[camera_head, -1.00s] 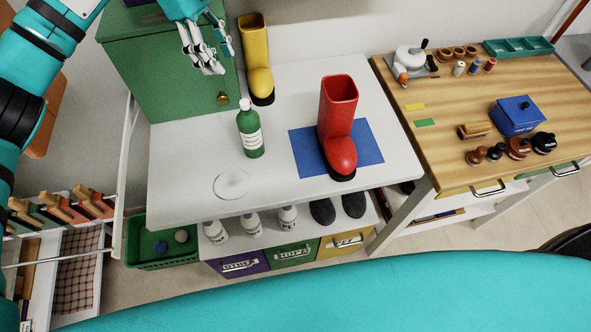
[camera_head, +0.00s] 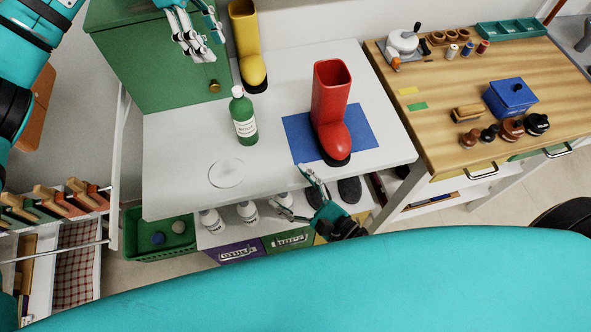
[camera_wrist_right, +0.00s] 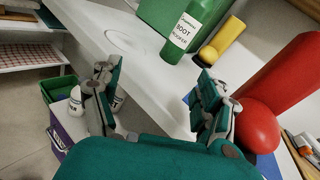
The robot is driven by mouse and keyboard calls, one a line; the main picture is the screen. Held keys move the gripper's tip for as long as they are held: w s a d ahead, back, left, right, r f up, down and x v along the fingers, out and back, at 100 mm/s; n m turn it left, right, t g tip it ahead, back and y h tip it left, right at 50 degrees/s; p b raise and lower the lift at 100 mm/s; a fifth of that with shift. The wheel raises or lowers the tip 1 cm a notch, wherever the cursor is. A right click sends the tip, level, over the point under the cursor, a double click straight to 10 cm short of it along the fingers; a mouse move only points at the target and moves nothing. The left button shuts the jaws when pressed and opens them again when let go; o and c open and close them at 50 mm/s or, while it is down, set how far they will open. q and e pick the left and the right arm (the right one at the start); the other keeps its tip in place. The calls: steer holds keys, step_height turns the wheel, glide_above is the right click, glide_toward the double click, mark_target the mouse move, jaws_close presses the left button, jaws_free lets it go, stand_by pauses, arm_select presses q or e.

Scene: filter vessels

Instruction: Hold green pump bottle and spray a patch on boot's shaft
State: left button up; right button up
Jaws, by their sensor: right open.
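The green pump bottle (camera_head: 243,116), with a white label, stands upright on the white table, left of the boot. It also shows in the right wrist view (camera_wrist_right: 188,32), its top cut off. The red boot (camera_head: 330,108) stands upright on a blue mat (camera_head: 365,136). My left gripper (camera_head: 198,50) is above the back left of the table, in front of the green cabinet, empty; its finger opening is hard to judge. My right gripper (camera_head: 296,192) is open and empty at the table's front edge, below the boot. Its spread fingers (camera_wrist_right: 155,95) frame the table edge in the wrist view.
A yellow boot (camera_head: 245,45) stands at the back beside the green cabinet (camera_head: 140,70). A clear round disc (camera_head: 227,173) lies front left. A wooden bench (camera_head: 440,110) with a blue box (camera_head: 511,97) stands right. White bottles (camera_head: 210,221) stand on the shelf below.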

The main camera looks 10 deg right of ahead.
mark_target(252, 131)
steer(key=w+m, duration=0.1)
steer(key=w+r+m, duration=0.1)
steer(key=w+d+m+t, duration=0.1)
steer(key=shift+w+d+r, duration=0.1)
steer(key=shift+w+r, duration=0.1)
steer(key=shift+r, duration=0.2)
arm_select(q)
steer(key=shift+w, duration=0.1)
arm_select(e)
steer(key=x, duration=1.7)
steer(key=shift+w+d+f, duration=0.1)
steer(key=shift+w+d, duration=0.05)
steer(key=c, duration=1.3)
arm_select(q)
jaws_close()
arm_select(e)
steer(key=shift+c, duration=0.7)
arm_select(q)
steer(key=shift+f, duration=0.15)
